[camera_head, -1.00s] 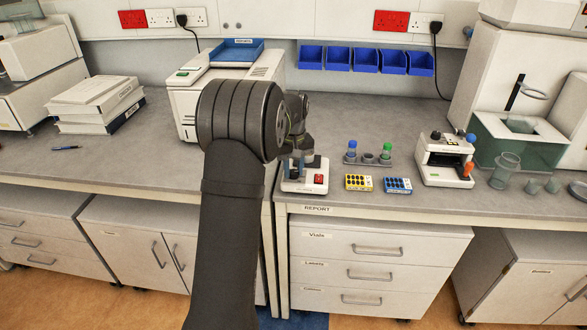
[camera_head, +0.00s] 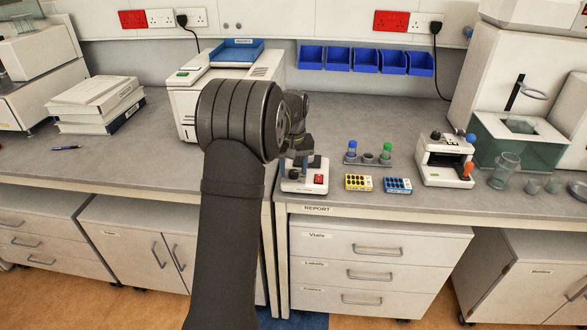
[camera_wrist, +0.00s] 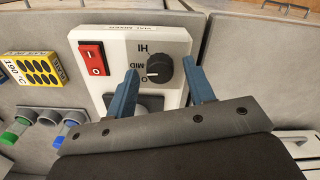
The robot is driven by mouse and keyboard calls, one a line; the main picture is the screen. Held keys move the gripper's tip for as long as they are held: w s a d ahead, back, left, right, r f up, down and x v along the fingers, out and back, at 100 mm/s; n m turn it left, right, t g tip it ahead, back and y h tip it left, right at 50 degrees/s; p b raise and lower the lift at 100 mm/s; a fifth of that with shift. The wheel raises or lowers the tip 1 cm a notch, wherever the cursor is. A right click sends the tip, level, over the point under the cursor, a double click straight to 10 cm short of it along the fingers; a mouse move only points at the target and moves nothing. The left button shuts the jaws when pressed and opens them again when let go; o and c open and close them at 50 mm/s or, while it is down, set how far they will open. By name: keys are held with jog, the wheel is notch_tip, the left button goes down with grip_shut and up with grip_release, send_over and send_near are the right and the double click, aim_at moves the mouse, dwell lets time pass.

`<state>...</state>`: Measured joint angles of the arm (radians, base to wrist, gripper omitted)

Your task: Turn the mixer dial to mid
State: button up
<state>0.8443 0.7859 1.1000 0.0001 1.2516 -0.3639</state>
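The mixer (camera_head: 305,184) is a small white unit near the bench's front edge, with a red rocker switch (camera_wrist: 92,58). Its black dial (camera_wrist: 160,70) shows in the wrist view beside the HI, MID and 0 marks. The dial's white pointer line appears to face lower left, near the 0 mark. My gripper (camera_wrist: 164,72) is open, with its blue fingers apart and the dial showing between the tips, without visible contact. In the head view my gripper (camera_head: 300,161) is just above the mixer, partly hidden by my arm.
A yellow block (camera_head: 358,183) and a blue block (camera_head: 398,185) lie right of the mixer. Behind them is a rack with blue-capped and green-capped vials (camera_head: 368,157). A white device (camera_head: 446,160) stands farther right. A white machine (camera_head: 190,105) is behind my arm.

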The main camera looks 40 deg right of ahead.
aim_at(294, 171)
jog(key=shift+f, duration=0.1)
notch_tip(294, 171, up, 18)
jog(key=shift+f, duration=0.25)
dwell(0.4)
dwell(0.4)
notch_tip(294, 171, down, 18)
jog(key=shift+r, duration=0.2)
dwell(0.4)
jog(key=shift+r, duration=0.1)
